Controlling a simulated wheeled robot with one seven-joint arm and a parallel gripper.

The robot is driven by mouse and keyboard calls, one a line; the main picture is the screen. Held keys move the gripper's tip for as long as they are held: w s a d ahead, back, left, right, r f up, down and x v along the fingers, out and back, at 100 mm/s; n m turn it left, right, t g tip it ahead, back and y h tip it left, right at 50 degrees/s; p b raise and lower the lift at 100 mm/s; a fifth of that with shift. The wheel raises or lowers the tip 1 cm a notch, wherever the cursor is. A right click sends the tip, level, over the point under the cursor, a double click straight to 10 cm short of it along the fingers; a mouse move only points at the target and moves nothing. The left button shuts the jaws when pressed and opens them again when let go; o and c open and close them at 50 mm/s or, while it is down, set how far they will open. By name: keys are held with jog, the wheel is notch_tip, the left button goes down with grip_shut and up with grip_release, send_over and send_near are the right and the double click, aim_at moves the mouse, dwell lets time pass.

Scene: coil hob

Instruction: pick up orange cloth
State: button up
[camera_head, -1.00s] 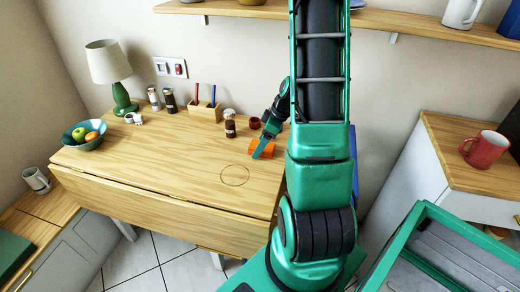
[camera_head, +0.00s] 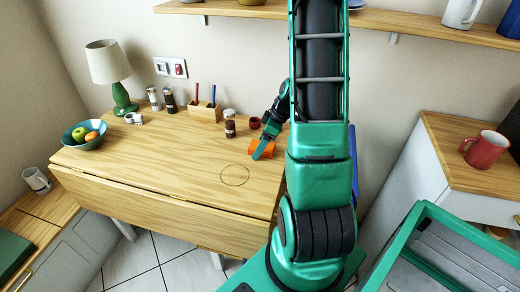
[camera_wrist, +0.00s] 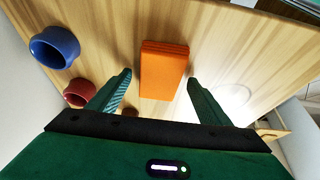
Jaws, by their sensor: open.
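The orange cloth (camera_wrist: 163,72) is a folded rectangular block lying on the wooden table. In the wrist view it lies between and a little beyond the two fingertips of my gripper (camera_wrist: 160,88), which is open and empty. In the head view the orange cloth (camera_head: 265,147) shows near the table's right end, and my gripper (camera_head: 262,150) partly covers it. I cannot tell how high my fingers are above the table.
A blue cup (camera_wrist: 55,47) and a red cup (camera_wrist: 79,93) stand left of my gripper in the wrist view. A brown jar (camera_head: 230,127) and a pen holder (camera_head: 205,111) stand at the table's back. The table's (camera_head: 160,165) middle is clear, with a thin ring mark.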

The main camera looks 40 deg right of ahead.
jog(key=c, duration=1.2)
jog(key=shift+r, duration=0.1)
jog(key=shift+r, duration=0.55)
jog(key=r, duration=0.2)
jog(key=a+r, duration=0.1)
jog(key=r, duration=0.1)
jog(key=shift+w, duration=0.1)
jog(key=shift+w+a+r, duration=0.15)
jog(key=shift+a+r, duration=0.9)
jog(key=shift+a, duration=0.7)
jog(key=shift+w+a+r, duration=0.2)
jog(key=shift+a+r, duration=0.8)
jog(key=shift+a, duration=0.8)
jog(key=shift+w+a+r, duration=0.15)
jog(key=shift+a+r, duration=0.9)
jog(key=shift+a, duration=0.7)
